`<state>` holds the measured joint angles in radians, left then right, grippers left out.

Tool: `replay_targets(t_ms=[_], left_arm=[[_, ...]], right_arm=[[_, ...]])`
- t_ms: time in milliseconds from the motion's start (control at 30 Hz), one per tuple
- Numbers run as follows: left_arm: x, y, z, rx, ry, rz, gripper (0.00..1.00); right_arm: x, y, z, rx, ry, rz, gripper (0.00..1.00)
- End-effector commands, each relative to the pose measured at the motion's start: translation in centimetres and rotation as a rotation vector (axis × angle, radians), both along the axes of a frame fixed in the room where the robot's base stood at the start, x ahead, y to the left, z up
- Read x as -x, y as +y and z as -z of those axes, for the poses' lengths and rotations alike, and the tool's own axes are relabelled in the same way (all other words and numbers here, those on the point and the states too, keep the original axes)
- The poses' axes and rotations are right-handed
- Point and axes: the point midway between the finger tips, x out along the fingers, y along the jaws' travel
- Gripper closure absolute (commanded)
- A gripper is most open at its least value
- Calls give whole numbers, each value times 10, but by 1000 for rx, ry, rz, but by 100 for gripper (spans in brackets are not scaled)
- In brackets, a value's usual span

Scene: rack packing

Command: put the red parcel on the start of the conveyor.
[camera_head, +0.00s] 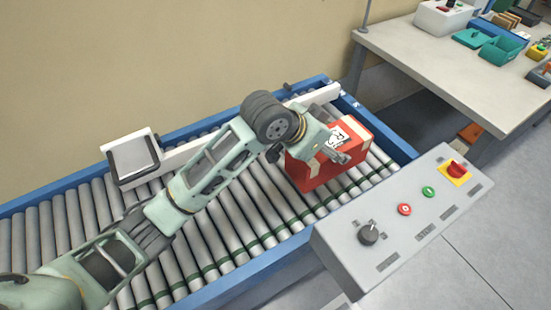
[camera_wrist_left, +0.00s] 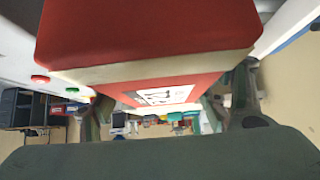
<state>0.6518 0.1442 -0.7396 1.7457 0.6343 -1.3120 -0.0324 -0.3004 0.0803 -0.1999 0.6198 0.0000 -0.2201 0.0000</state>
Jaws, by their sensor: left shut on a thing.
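The red parcel (camera_head: 325,160) has cream edges and a white label. In the head view it is at the right end of the roller conveyor (camera_head: 235,225), at or just over the rollers; whether it touches them is hard to tell. My left gripper (camera_head: 338,148) is shut on the parcel, with a finger against its labelled side. In the left wrist view the parcel (camera_wrist_left: 150,40) fills the top of the picture between the fingers, its label facing the camera. My right gripper is in neither view.
A grey control box (camera_head: 395,225) with a knob and red and green buttons stands along the conveyor's near side. A grey device (camera_head: 134,158) sits at the far rail. A workbench (camera_head: 440,70) with teal bins (camera_head: 500,50) stands at the upper right. Rollers left of the parcel are clear of other parcels.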

Motion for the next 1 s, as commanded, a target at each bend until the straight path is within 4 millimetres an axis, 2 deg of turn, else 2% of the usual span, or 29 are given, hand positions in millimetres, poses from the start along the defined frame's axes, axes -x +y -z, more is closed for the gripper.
replay_targets(t_ms=[300, 500, 733, 1000], left_arm=[[-40, 57, 39, 0, 1, -6, 75], [-58, 82, 57, 2, -1, -3, 75], [-62, 88, 67, 3, -2, -1, 75], [-62, 88, 101, 2, -2, -3, 75]], right_arm=[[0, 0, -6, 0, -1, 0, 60], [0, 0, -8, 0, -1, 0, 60], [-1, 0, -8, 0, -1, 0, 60], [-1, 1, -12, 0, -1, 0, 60]])
